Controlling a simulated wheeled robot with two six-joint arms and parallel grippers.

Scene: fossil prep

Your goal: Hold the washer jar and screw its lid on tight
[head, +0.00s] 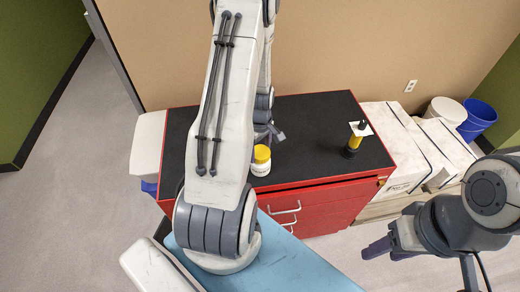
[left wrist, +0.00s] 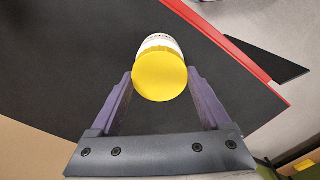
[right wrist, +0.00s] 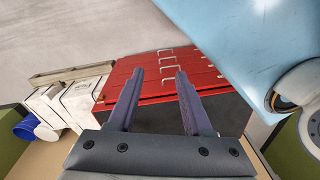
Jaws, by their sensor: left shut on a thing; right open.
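The washer jar (head: 260,168) is white with a yellow lid (head: 262,153) on its top. It stands upright on the black top of the red cabinet, near the front edge. In the left wrist view the round lid (left wrist: 160,77) faces the camera, with part of the white jar body (left wrist: 160,42) behind it. My left gripper (left wrist: 160,76) is shut on the jar, a finger on each side. Whether the lid is fully tight cannot be told. My right gripper (head: 378,248) is open and empty, away from the cabinet at lower right; its spread fingers show in the right wrist view (right wrist: 156,78).
A yellow and black item with a white top (head: 355,138) stands on the right of the black worktop (head: 310,115). Red drawers (head: 310,210) with handles face me. White boxes (head: 398,150), a white bucket (head: 447,110) and a blue bucket (head: 478,118) stand further right.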

